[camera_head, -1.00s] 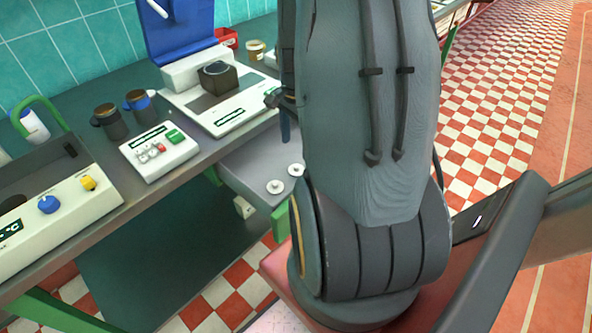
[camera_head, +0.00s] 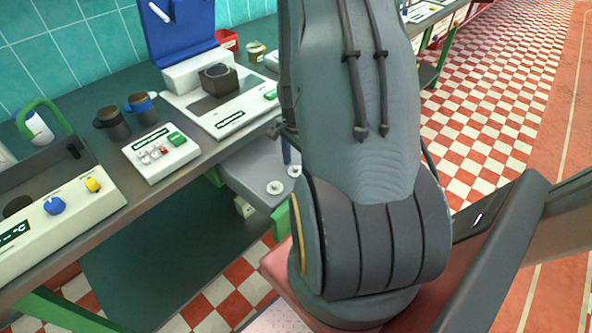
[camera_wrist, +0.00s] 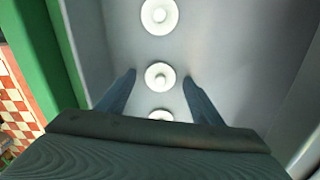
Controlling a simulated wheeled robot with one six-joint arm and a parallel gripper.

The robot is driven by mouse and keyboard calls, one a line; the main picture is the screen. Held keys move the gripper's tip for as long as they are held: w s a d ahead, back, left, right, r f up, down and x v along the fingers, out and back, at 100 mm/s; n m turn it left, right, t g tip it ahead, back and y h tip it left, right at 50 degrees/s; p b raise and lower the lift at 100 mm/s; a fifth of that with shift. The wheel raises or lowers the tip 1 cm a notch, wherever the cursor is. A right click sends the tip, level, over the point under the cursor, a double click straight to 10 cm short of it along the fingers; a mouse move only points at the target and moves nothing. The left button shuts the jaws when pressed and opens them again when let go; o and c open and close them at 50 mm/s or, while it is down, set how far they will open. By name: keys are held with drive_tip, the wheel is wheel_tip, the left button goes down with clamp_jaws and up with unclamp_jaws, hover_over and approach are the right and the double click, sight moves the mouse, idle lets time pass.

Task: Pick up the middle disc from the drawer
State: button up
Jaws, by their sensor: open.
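The open drawer (camera_head: 236,172) shows under the bench edge in the head view, with two white discs in sight and my arm in front of its right part. In the wrist view the grey drawer floor (camera_wrist: 240,60) holds three white knobbed discs in a row. The middle disc (camera_wrist: 160,76) lies between and slightly beyond the fingertips of my gripper (camera_wrist: 159,77). Another disc (camera_wrist: 159,16) is farther up, and a third (camera_wrist: 161,115) is partly hidden by my gripper body. My gripper is open and empty; its height above the discs is hard to tell.
The drawer's green front (camera_wrist: 48,55) runs along the left in the wrist view, and a pale side wall (camera_wrist: 308,150) is at the lower right. On the bench stand a keypad box (camera_head: 160,152), dark mugs (camera_head: 113,124) and a scale-like device (camera_head: 235,115).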

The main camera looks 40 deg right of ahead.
drive_tip(key=c, duration=1.1)
drive_tip(key=shift+r, duration=0.1)
